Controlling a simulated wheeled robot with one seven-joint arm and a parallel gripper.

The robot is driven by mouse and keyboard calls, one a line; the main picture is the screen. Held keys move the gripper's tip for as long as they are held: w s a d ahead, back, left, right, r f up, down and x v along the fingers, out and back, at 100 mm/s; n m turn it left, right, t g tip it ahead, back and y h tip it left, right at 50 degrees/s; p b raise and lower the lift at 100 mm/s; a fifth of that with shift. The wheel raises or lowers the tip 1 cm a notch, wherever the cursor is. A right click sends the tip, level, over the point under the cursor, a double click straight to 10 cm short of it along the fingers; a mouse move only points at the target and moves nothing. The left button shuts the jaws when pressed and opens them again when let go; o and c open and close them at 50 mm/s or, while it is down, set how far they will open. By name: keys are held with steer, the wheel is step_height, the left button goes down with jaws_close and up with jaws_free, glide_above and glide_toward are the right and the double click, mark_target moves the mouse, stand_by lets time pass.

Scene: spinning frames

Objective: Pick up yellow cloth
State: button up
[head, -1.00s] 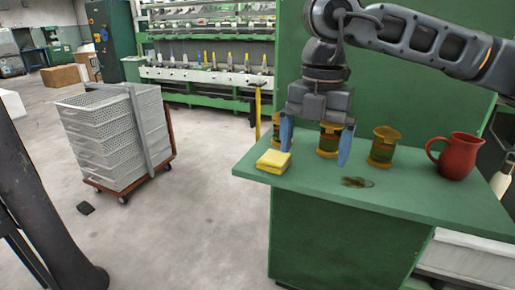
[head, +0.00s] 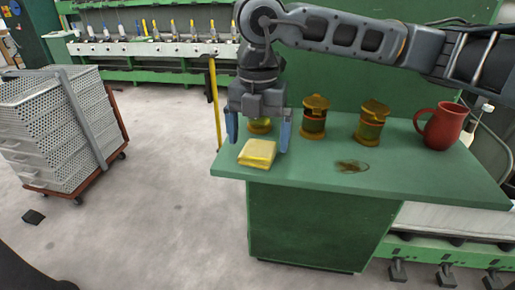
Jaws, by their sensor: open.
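The yellow cloth (head: 258,153) lies folded, with a pale top, near the left end of the green table (head: 330,192). My gripper (head: 258,143) points down with its two blue fingers apart, and nothing is held between them. In the picture the fingers stand to the left and right of the cloth's far part. I cannot tell how high the fingertips are above the table.
A red jug (head: 441,126) stands right. A dark stain (head: 351,166) marks the tabletop. Grey crates (head: 58,128) on a trolley stand left.

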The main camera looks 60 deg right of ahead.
steer(key=shift+f, duration=1.05)
steer(key=c, duration=1.1)
steer(key=shift+r, duration=0.1)
steer(key=shift+r, duration=0.5)
step_height(320, 180, up, 2)
steer(key=shift+r+b, duration=0.2)
steer(key=shift+b, duration=0.2)
steer(key=s+d+r, duration=0.2)
steer(key=d, duration=0.1)
steer(key=s+d+r+b, duration=0.1)
steer(key=s+d+r, duration=0.1)
steer(key=d+r, duration=0.1)
steer(key=s+d+r+b, duration=0.1)
steer(key=s+d+r, duration=0.1)
steer(key=s+d, duration=0.1)
steer(key=shift+d+r, duration=0.2)
steer(key=shift+r, duration=0.05)
